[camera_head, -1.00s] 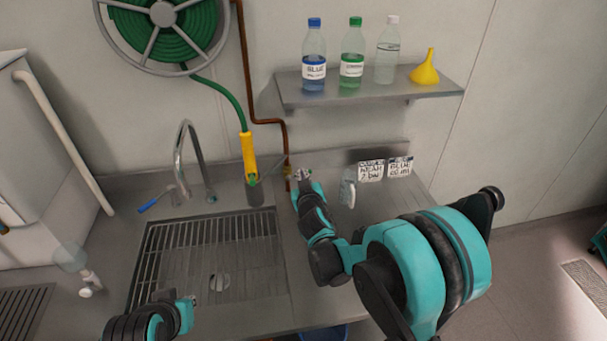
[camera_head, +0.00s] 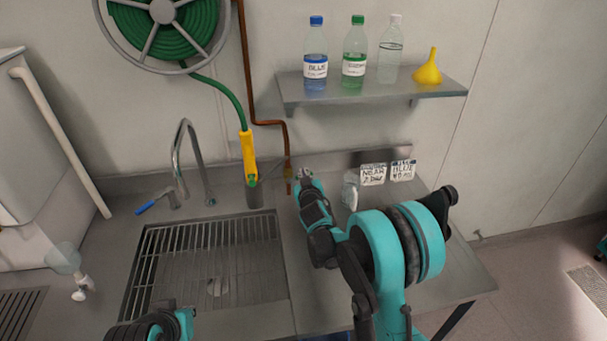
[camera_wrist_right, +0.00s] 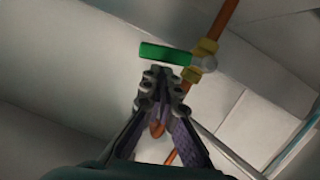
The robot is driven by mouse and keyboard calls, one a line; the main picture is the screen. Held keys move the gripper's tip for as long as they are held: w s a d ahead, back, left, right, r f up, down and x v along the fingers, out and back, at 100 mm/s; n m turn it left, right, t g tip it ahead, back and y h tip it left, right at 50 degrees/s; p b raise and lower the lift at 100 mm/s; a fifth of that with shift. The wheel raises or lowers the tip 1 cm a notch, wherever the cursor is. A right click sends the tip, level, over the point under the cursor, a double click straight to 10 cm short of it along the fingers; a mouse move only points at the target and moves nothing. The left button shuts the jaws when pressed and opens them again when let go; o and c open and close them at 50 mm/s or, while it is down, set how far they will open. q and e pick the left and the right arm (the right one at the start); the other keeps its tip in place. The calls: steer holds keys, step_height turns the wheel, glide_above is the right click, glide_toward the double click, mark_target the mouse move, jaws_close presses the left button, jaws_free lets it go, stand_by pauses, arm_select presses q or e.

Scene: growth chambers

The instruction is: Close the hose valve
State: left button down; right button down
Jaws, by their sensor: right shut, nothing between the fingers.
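The hose valve is a brass fitting (camera_head: 288,172) on the copper pipe at the back of the counter. In the right wrist view its green lever (camera_wrist_right: 165,53) points out to the left, crosswise to the pipe, beside the yellow brass body (camera_wrist_right: 204,60). My right gripper (camera_head: 304,174) is just right of the valve in the head view. In the right wrist view its shut, empty fingertips (camera_wrist_right: 160,72) are just below the lever; I cannot tell whether they touch it. My left gripper (camera_head: 180,318) is low at the left, and its fingers are unclear.
A yellow hose nozzle (camera_head: 249,156) stands left of the valve, with the green hose reel (camera_head: 163,12) above. The sink grate (camera_head: 212,255) and faucet (camera_head: 184,160) are at left. The shelf (camera_head: 370,90) with bottles overhangs the back. Label cards (camera_head: 373,174) stand right of my gripper.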

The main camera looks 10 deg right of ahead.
steer(key=shift+d+f+b, duration=0.45)
steer(key=shift+f+b, duration=0.3)
steer(key=shift+b, duration=0.25)
steer(key=shift+r, duration=0.1)
